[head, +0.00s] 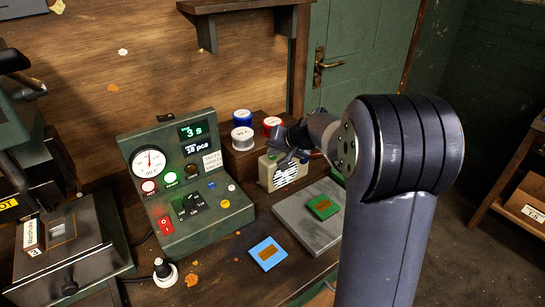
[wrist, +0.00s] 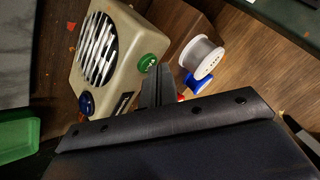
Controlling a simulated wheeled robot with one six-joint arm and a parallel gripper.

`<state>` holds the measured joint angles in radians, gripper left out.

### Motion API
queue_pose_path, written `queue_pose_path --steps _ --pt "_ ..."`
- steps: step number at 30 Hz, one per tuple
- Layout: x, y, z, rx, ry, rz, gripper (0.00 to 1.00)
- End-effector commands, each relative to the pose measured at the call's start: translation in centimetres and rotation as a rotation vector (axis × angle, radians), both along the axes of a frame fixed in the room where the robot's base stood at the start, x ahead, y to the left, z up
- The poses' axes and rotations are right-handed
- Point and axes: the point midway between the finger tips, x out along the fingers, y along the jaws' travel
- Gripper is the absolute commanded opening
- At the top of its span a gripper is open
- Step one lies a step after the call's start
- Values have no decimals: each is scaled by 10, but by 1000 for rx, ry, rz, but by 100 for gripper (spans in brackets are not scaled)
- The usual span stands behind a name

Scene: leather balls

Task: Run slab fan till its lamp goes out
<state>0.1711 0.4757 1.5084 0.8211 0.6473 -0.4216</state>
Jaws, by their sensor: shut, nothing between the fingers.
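The slab fan is a beige box with a black-and-white striped grille. It stands behind the grey slab (head: 305,235) in the head view (head: 272,176) and fills the upper left of the wrist view (wrist: 122,58). I cannot tell which is the lamp or whether one is lit. My gripper (wrist: 158,78) is shut and empty, its tips close beside the green button; contact is unclear. In the head view my gripper (head: 290,154) is at the fan's top and partly covers it.
A green control console (head: 205,225) with a gauge and displays stands left of the fan. Several spools, including a white one (head: 242,140), sit on a wooden block behind. A green block (head: 322,207) lies on the slab; a blue one (head: 267,253) lies in front.

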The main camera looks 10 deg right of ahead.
Motion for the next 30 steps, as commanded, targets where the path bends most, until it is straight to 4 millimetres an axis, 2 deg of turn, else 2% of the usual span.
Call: queue_pose_path --steps 20,30 --pt "0 0 -4 0 1 1 0" --pt "0 0 11 1 0 -1 0"
